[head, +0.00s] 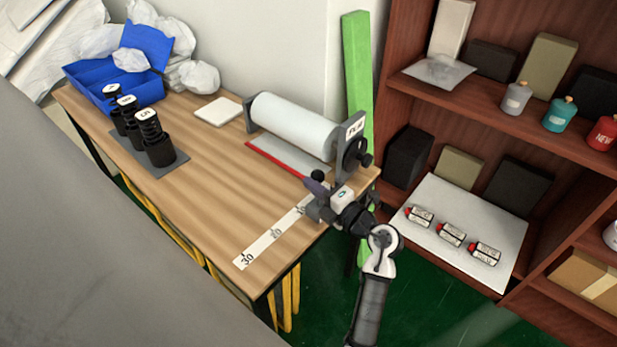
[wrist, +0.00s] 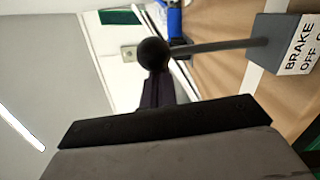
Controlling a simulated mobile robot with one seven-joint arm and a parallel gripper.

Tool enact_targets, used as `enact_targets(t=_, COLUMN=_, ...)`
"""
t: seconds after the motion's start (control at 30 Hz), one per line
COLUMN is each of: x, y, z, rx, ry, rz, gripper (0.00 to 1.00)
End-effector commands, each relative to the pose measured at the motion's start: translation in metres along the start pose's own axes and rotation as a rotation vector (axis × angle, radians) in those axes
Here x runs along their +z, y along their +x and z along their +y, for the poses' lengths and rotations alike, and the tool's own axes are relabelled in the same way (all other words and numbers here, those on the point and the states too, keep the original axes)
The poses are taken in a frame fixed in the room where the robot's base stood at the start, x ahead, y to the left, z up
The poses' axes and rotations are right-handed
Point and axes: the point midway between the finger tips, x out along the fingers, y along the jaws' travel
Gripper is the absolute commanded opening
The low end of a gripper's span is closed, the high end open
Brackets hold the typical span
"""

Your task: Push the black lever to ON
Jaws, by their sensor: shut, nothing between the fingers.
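The black lever shows in the wrist view as a round black knob (wrist: 153,53) on a thin grey rod. The rod runs right to a grey box (wrist: 267,40) with a white label reading "BRAKE OFF" and the start of another word, cut off by the frame edge. My gripper (wrist: 157,90) is shut and empty, its dark fingers just below the knob in the picture. I cannot tell if they touch it. In the head view my gripper (head: 318,186) is low at the table's right corner; lever and box are mostly hidden there.
A white roller (head: 292,125) with a black hand crank (head: 357,155) stands just behind my gripper. A numbered strip (head: 272,235) lies on the wooden table (head: 205,185). Black spring stands (head: 158,150) and a blue bin (head: 110,88) are at left. A shelf (head: 480,110) stands right.

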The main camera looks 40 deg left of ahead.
Motion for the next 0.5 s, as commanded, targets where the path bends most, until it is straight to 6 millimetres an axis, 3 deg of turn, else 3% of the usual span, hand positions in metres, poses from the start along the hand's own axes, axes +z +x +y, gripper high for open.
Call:
enact_targets(t=0.07, x=0.009, y=0.0, z=0.008, rx=-0.001, ry=-0.001, rz=-0.003, gripper=0.0)
enact_targets(t=0.5, x=0.045, y=0.004, z=0.0, rx=0.001, ry=-0.006, rz=-0.001, gripper=0.0)
